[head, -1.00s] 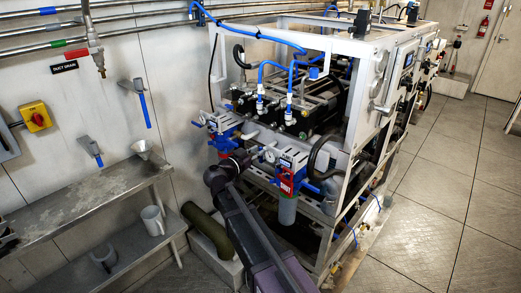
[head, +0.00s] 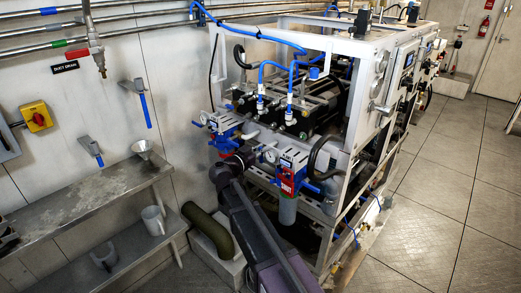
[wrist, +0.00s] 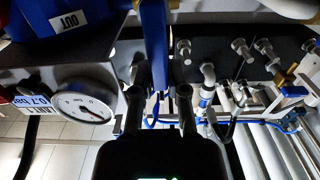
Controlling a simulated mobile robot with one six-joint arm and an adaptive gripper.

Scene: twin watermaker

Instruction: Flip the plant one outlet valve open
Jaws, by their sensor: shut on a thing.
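A blue valve lever (wrist: 156,45) comes down from the top of the wrist view, between the two fingers of my gripper (wrist: 160,92). My gripper is shut on this lever. A blue block with an OUT label (wrist: 70,21) is at the upper left of that view. In the head view my gripper (head: 250,155) reaches the near side of the front filter unit (head: 292,163), which has a blue head and a red tag (head: 287,184). My wrist hides the gripped lever there, and I cannot tell its angle to the pipe.
Pipes and fittings (wrist: 245,50) crowd the right. A steel shelf (head: 85,203) stands left; the floor (head: 440,200) at right is clear.

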